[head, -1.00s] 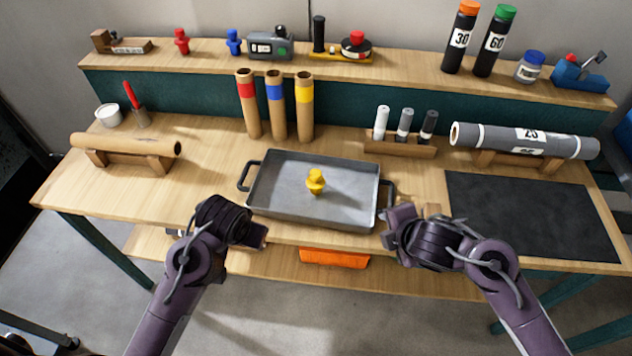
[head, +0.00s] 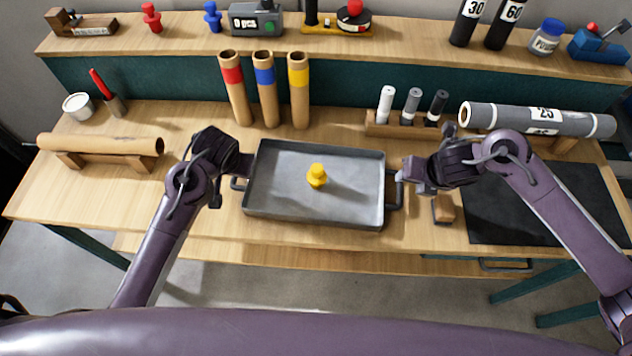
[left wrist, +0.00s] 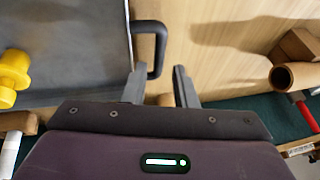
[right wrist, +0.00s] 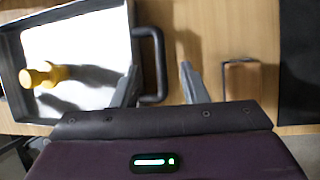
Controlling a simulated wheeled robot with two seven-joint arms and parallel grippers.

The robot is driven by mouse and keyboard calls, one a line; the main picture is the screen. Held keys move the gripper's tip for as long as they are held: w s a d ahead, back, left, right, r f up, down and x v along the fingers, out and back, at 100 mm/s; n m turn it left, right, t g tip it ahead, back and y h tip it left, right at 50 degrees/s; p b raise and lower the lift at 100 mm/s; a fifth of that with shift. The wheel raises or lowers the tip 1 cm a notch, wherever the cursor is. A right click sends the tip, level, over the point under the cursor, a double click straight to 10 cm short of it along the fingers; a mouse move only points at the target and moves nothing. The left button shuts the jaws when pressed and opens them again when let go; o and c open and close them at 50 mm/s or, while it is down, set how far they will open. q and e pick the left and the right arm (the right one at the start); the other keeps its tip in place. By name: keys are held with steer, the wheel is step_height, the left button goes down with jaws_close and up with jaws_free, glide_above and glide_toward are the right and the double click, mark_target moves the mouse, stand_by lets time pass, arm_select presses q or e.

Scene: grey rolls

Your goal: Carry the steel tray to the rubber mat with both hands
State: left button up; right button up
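The grey steel tray (head: 345,215) lies on the wooden bench with a yellow knobbed piece (head: 317,176) standing in it. Its dark handles stick out at the left and right ends. The black rubber mat (head: 530,215) lies flat to the right, partly behind my right arm. My left gripper (head: 243,170) is at the left handle; in the left wrist view its open fingers stand apart near the handle (left wrist: 158,48). My right gripper (head: 404,176) is at the right handle; in the right wrist view its open fingers are either side of the handle (right wrist: 158,70).
A small wooden block (head: 444,208) stands between tray and mat. A grey roll (head: 540,119) rests on a stand behind the mat, a brown roll (head: 100,145) on a stand at left. Upright tubes (head: 265,90) and a rack of small bottles (head: 400,126) stand behind the tray.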

mark_target(401, 183)
arm_select(q)
steer(key=x, duration=0.6)
steer(key=shift+r, duration=0.1)
arm_select(e)
steer(key=x, duration=0.6)
arm_select(q)
steer(key=shift+w+f, duration=0.3)
steer(key=shift+f, duration=0.1)
arm_select(e)
steer(key=shift+w+a+f, duration=0.1)
steer(key=shift+w+f, duration=0.2)
arm_select(q)
steer(key=shift+s, duration=0.1)
steer(key=shift+c, duration=0.2)
arm_select(e)
steer(key=shift+c, duration=0.2)
arm_select(q)
steer(key=shift+r, duration=0.1)
steer(key=c, duration=0.5)
arm_select(e)
steer(key=c, duration=0.5)
arm_select(q)
jaws_close()
arm_select(e)
jaws_close()
steer(key=shift+r, duration=0.1)
